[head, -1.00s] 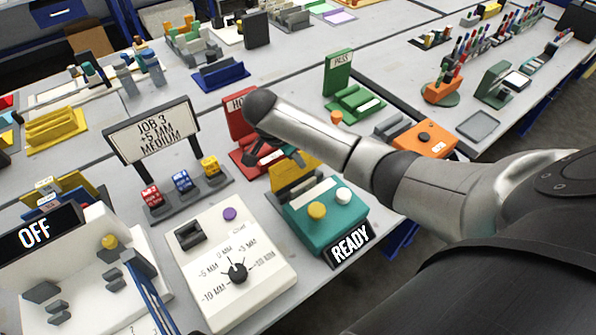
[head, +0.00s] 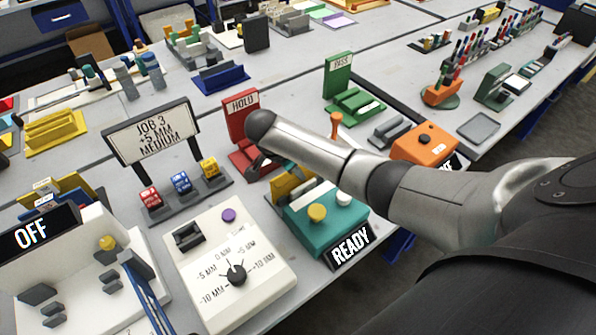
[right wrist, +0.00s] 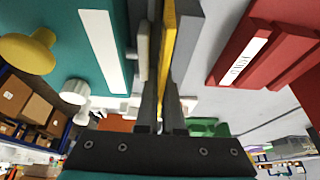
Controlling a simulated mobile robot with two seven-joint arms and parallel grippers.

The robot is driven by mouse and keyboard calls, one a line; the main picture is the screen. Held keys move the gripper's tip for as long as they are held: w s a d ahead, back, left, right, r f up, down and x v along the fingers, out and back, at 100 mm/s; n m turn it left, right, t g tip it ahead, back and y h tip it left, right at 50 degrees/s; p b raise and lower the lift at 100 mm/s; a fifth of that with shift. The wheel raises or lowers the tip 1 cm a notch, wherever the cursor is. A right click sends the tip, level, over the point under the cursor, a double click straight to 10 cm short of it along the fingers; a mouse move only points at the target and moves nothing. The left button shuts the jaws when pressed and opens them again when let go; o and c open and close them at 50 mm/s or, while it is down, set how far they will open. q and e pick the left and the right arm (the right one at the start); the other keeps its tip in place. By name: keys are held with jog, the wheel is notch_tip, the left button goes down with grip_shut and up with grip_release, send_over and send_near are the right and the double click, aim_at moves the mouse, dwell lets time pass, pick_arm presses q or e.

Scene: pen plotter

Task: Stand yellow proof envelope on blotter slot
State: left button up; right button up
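The yellow proof envelope (head: 292,184) stands behind the teal box with the READY sign, partly hidden by my right arm. In the right wrist view, the yellow envelope (right wrist: 168,35) shows edge-on as a narrow upright strip. My right gripper (right wrist: 165,85) has its fingers close together, one on each side of the envelope and seemingly snug against it. I cannot make out which part is the blotter slot. My left gripper is not in view.
The teal box (head: 330,222) is close on one side of the right gripper, the red HOLD rack (head: 240,118) on the other. A green PASS rack (head: 338,78) and an orange box (head: 425,141) lie farther right. A white dial panel (head: 245,290) stands in front.

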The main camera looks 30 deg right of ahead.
jog(key=o, duration=0.3)
jog(key=shift+s+a+f, duration=0.1)
jog(key=shift+s+f, duration=0.25)
jog(key=shift+f, duration=0.15)
jog(key=shift+o, duration=0.6)
jog(key=shift+r, duration=0.2)
jog(key=shift+w+r, duration=0.1)
jog(key=shift+r, duration=0.25)
jog(key=p+v, duration=0.1)
jog(key=v, duration=0.5)
jog(key=p+v, duration=0.2)
jog(key=v, duration=0.4)
jog(key=shift+w+r, duration=0.15)
jog(key=shift+w, duration=0.1)
